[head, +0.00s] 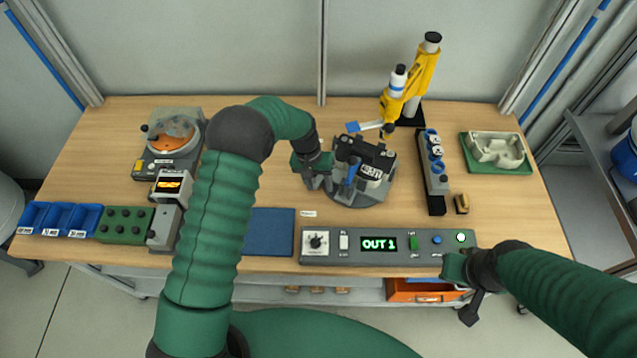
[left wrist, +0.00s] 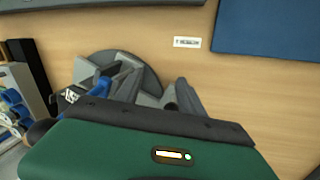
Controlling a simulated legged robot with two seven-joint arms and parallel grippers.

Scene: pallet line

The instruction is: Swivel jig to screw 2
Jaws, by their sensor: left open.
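The jig (head: 362,172) stands on a round grey turntable near the middle of the table, with a dark block and a blue lever on it. In the left wrist view its grey round base (left wrist: 135,72) shows partly behind my gripper. My left gripper (head: 318,180) is open at the left edge of the jig. In the left wrist view its two fingers (left wrist: 135,92) stand apart; I cannot tell whether they touch the jig. My right gripper (head: 468,285) is at the front right, by the control panel's right end; its jaws are unclear. No screw can be made out.
A control panel (head: 390,259) reading "OUT 1" lies along the front edge. A yellow arm tool (head: 420,75) stands behind the jig. A dark rack (head: 433,190) and a green tray (head: 472,167) are to the right. A blue mat (head: 270,230) lies front left of the jig.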

